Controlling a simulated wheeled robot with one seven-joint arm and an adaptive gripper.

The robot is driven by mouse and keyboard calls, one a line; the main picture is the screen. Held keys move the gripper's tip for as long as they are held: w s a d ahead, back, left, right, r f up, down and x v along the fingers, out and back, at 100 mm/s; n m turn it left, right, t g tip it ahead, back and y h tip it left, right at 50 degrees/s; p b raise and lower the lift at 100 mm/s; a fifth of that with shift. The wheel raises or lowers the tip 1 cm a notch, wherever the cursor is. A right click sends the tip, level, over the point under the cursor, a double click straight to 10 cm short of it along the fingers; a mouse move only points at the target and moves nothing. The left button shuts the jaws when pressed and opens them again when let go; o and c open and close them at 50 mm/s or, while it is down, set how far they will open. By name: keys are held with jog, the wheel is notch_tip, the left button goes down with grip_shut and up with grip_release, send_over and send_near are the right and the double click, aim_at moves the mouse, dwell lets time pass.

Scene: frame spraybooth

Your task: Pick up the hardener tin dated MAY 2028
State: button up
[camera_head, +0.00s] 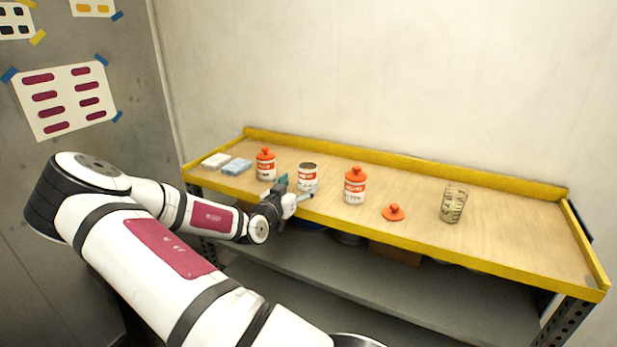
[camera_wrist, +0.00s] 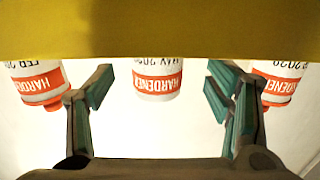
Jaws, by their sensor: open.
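The tin dated MAY (camera_wrist: 158,82) is white with an orange HARDENER band. It appears upside down in the wrist view, between the fingers, and the yellow lip cuts off its year. In the head view this middle tin (camera_head: 307,172) stands upright on the bench without a lid. An orange-lidded tin stands to its left (camera_head: 265,166), and another to its right (camera_head: 355,187). In the wrist view, the left tin reads FEB (camera_wrist: 38,82); the right tin's month (camera_wrist: 279,82) is hidden. My gripper (camera_head: 297,188) is open and empty, just in front of the middle tin.
A raised yellow lip (camera_head: 420,248) edges the wooden bench. A loose orange lid (camera_head: 393,212) lies right of the tins. A patterned glass or can (camera_head: 453,203) stands farther right. Pale blue and white pads (camera_head: 236,167) lie at the left. The bench's right end is clear.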

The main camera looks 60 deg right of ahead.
aim_at(303, 183)
jog(key=shift+d+f+p, duration=0.2)
jog(key=shift+d+p, duration=0.1)
jog(key=shift+d, duration=1.15)
jog(key=shift+d+f+p, duration=0.2)
jog(key=shift+d+p, duration=0.1)
jog(key=shift+d, duration=1.15)
jog(key=c, duration=1.4)
